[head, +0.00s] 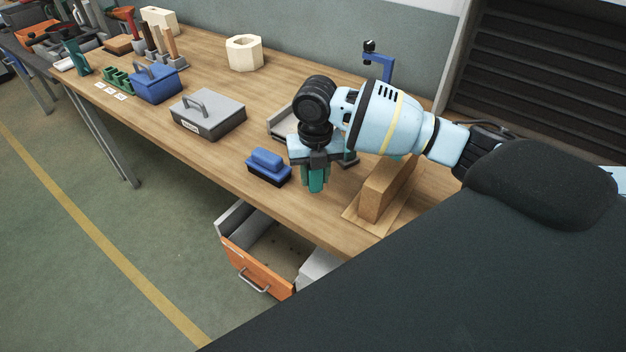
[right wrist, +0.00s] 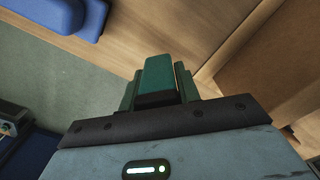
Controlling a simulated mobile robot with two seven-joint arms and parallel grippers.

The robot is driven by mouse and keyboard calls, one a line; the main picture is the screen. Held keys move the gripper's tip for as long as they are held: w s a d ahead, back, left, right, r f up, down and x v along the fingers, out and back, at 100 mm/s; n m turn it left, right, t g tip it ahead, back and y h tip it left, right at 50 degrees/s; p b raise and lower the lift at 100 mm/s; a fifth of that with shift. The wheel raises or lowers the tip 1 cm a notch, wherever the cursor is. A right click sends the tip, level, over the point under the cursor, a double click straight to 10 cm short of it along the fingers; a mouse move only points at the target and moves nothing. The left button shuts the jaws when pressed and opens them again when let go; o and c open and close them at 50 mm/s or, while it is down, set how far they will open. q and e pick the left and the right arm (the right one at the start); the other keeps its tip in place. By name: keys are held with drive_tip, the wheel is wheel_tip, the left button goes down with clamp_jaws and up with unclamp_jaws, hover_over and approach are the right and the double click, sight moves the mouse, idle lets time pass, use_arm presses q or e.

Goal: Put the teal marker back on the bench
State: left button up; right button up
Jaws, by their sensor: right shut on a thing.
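My right gripper (head: 314,180) is shut on the teal marker (head: 316,181), near the front edge of the wooden bench (head: 240,155). In the right wrist view the marker (right wrist: 158,76) shows as a teal block between the two green fingers of the gripper (right wrist: 158,88). The bench edge and the green floor show beyond it. Much of the marker is hidden by the fingers, and I cannot tell its exact height over the bench. My left gripper is not in view.
A blue brush-like block (head: 268,165) lies just left of the gripper, and a wooden block (head: 385,190) stands to its right. A grey toolbox (head: 208,116) is farther left. An orange-fronted drawer (head: 255,268) hangs open below the bench edge.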

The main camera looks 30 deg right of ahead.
sight(314, 182)
drive_tip(key=shift+w+d, duration=0.2)
drive_tip(key=shift+w, duration=0.35)
wheel_tip(314, 182, down, 3)
drive_tip(key=shift+f, duration=0.25)
drive_tip(key=shift+s+f, duration=0.1)
drive_tip(key=shift+f, duration=0.1)
drive_tip(key=o, duration=0.8)
